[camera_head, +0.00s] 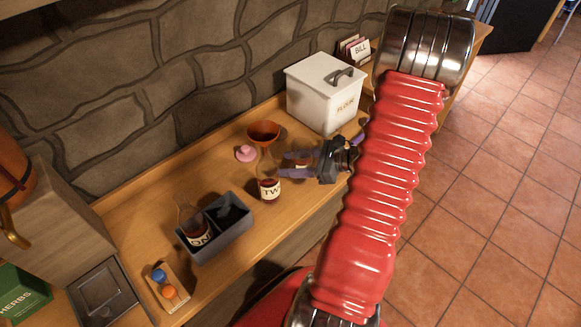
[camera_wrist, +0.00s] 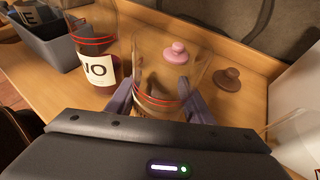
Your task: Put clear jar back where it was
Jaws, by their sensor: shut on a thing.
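The clear jar (camera_wrist: 168,62), a glass with red bands, stands upright between the purple fingers of my gripper (camera_wrist: 159,103) in the wrist view. My gripper is shut on it. In the head view my gripper (camera_head: 291,162) is over the counter, right of a bottle labelled TWO (camera_head: 270,188), and largely hides the jar. I cannot tell whether the jar's base touches the wood. The TWO bottle holds dark red liquid and also shows left of the jar in the wrist view (camera_wrist: 91,65).
A grey two-compartment caddy (camera_head: 232,240) holds a bottle labelled ONE (camera_head: 196,228) in its left compartment; the right one looks empty. A white flour bin (camera_head: 323,96) stands at the back right.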

